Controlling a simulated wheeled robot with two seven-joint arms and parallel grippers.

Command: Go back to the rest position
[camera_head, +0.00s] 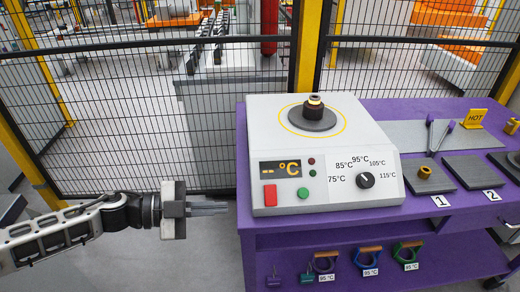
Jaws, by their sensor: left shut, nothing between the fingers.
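My left gripper (208,208) comes in from the left at mid-height in the head view. Its fingers are shut, with nothing between them, and point right toward the purple bench (330,240). The fingertips are just left of the bench's front left edge and hold no part. My right gripper is not in the picture. On the bench stands a white heater unit (400,205) with a "-- °C" display, red and green buttons and a dial. A dark, ring-topped part (315,112) sits on its round plate.
A brass ring (425,172) lies on the grey plate marked 1; the plate marked 2 (474,168) looks bare. A HOT sign (474,118) stands behind. Coloured ring tools (369,262) hang on the bench front. A black mesh fence (110,130) with yellow posts runs behind. Grey floor lies left of the bench.

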